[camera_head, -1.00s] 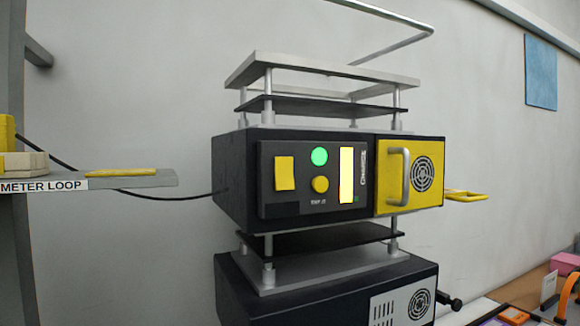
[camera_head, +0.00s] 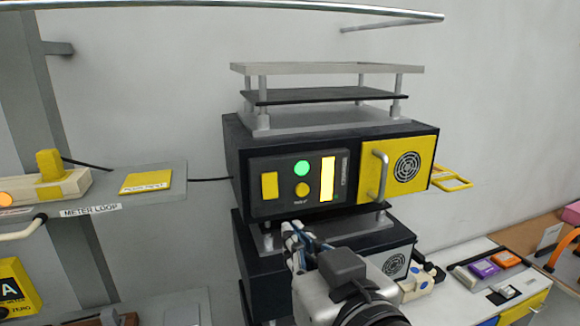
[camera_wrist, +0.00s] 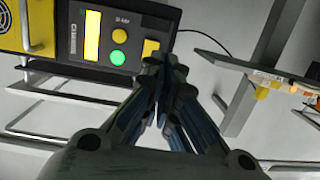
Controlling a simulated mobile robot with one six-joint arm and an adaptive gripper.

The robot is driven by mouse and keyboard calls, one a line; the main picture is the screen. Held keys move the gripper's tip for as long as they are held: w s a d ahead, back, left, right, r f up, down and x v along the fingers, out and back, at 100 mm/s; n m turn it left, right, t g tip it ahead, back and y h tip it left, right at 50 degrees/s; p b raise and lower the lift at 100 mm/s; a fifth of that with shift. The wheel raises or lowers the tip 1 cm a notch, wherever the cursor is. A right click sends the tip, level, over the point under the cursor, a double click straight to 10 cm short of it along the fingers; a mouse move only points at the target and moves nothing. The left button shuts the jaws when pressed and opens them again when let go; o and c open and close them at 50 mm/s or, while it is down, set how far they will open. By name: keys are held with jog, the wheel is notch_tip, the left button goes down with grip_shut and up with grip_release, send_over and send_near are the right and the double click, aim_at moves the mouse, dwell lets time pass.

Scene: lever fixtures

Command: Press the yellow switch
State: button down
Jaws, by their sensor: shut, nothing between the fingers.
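The yellow switch (camera_head: 269,185) is a flat upright rectangle at the left of the dark control panel (camera_head: 285,208) on the black box. A round yellow knob (camera_head: 302,189), a round green light (camera_head: 302,168) and a tall lit yellow bar (camera_head: 327,178) sit to its right. My gripper (camera_head: 292,232) is shut and empty, below and slightly right of the switch in the head view. In the wrist view the panel appears turned over, and the fingertips (camera_wrist: 165,62) lie just below the switch (camera_wrist: 150,47), partly overlapping the panel's edge. I see no clear contact.
A yellow door with a bar handle (camera_head: 379,176) is right of the panel. A grey shelf labelled METER LOOP (camera_head: 110,195) stands to the left, with a yellow block (camera_head: 50,165). A white bench (camera_head: 470,285) with small coloured items is at lower right. Metal rails cross above.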

aim_at(270, 188)
jog(key=shift+d+r+t+p, duration=0.15)
jog(key=shift+d+r, duration=0.1)
jog(key=shift+r, duration=0.3)
jog(key=shift+d+r+t+p, duration=0.15)
jog(key=shift+d+r, duration=0.05)
jog(key=shift+r, duration=0.35)
jog(key=shift+w, duration=0.15)
jog(key=b+x, duration=0.3)
jog(key=x, duration=1.1)
jog(key=shift+d+f, duration=0.1)
